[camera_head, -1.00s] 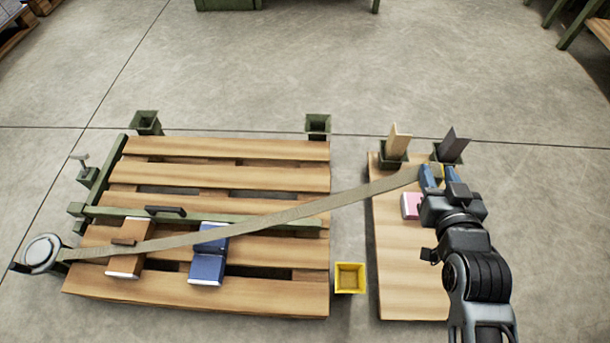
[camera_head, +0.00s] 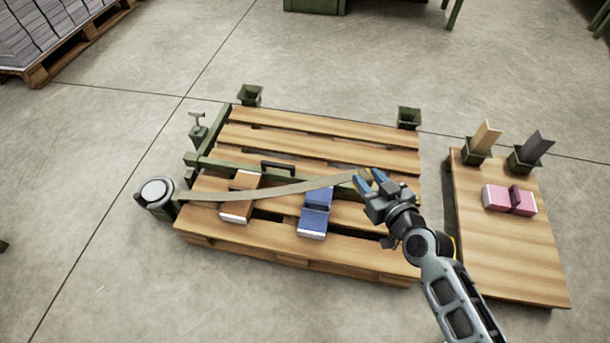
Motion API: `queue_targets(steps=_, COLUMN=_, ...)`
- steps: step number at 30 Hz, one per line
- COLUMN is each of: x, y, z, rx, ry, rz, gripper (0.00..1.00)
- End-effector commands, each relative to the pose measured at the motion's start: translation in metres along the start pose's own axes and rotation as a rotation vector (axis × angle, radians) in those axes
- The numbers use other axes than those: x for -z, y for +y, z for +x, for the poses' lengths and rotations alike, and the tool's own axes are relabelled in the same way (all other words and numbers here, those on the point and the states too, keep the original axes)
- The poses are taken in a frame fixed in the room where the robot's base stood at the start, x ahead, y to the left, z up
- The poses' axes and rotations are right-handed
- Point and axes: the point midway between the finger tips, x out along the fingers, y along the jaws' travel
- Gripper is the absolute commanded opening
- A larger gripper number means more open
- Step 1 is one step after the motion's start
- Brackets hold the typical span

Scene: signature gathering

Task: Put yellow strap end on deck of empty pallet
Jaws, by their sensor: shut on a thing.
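A tan strap (camera_head: 275,190) runs from a round reel (camera_head: 157,193) at the left, over the wooden pallet (camera_head: 320,130). I cannot tell whether the end touches the deck. A brown-and-white bundle (camera_head: 241,196) and a blue-and-white bundle (camera_head: 315,212) lie on the pallet's near slats, so the deck is not bare.
A green bar with a black handle (camera_head: 277,167) crosses the pallet. Green sockets (camera_head: 250,95) (camera_head: 409,117) stand at its far corners. A wooden board (camera_head: 510,250) at the right holds a pink bundle (camera_head: 509,199) and two upright plates. The pallet's far slats are clear.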

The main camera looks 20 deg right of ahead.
Motion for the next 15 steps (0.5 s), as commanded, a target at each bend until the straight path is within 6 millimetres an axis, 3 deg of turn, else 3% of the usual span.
queue_targets(steps=5, x=-0.019, y=0.016, z=-0.002, rx=0.002, ry=-0.001, rz=0.000, gripper=0.07)
queue_targets(steps=15, x=-0.039, y=0.034, z=-0.006, rx=0.003, ry=-0.001, rz=0.001, gripper=0.07)
